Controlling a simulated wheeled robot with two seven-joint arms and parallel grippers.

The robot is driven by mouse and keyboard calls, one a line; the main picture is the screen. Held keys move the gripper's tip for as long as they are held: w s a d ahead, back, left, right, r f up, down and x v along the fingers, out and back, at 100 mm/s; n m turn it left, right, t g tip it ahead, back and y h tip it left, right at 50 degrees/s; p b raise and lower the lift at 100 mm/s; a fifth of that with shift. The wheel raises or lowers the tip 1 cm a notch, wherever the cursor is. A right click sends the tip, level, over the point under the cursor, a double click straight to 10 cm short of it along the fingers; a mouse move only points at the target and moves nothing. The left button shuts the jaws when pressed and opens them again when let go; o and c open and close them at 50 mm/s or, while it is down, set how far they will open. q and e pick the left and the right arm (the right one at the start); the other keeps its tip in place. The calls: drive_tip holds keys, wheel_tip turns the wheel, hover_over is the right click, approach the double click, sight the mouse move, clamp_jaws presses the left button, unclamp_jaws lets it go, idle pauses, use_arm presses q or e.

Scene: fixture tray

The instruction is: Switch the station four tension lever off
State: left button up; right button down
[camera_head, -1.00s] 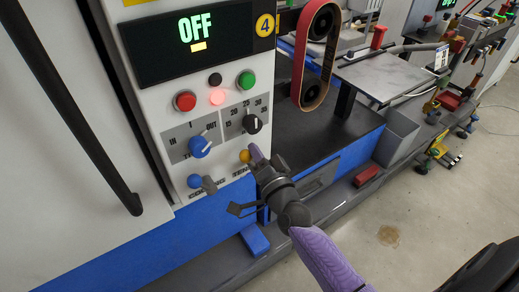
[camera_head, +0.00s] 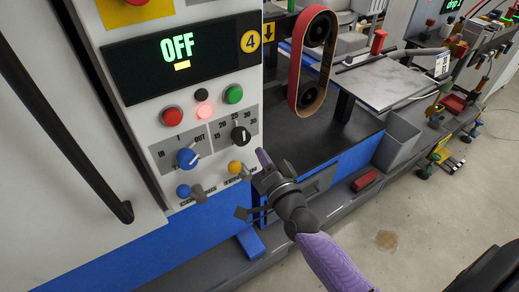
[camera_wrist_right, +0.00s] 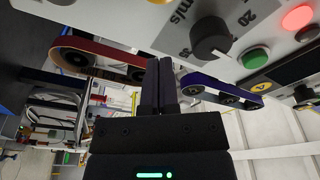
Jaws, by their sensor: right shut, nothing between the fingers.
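The station four panel (camera_head: 203,130) has a lit OFF display (camera_head: 178,47) and a yellow 4 badge. Along its bottom are a yellow-knobbed lever (camera_head: 236,167) and a blue-knobbed lever (camera_head: 184,191). Both grey handles point to the right and slightly down. The labels under them are too small to read, so I cannot tell which is the tension lever. My right gripper (camera_head: 263,159) is shut and empty, just right of the yellow lever and apparently apart from it. Its closed fingers (camera_wrist_right: 166,85) show in the wrist view. My left gripper is out of view.
Above the levers are a blue selector (camera_head: 187,157), a black dial (camera_head: 241,135), a red button (camera_head: 172,116), a green button (camera_head: 233,94) and a lit red lamp (camera_head: 204,111). A red belt (camera_head: 296,75) stands right of the panel. A long black handle (camera_head: 65,120) is at left.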

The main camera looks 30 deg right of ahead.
drive_tip(key=s+a+p, duration=0.1)
drive_tip(key=s, duration=0.6)
drive_tip(key=shift+s+a+f, duration=0.2)
drive_tip(key=shift+s+a, duration=0.05)
drive_tip(key=shift+s, duration=0.1)
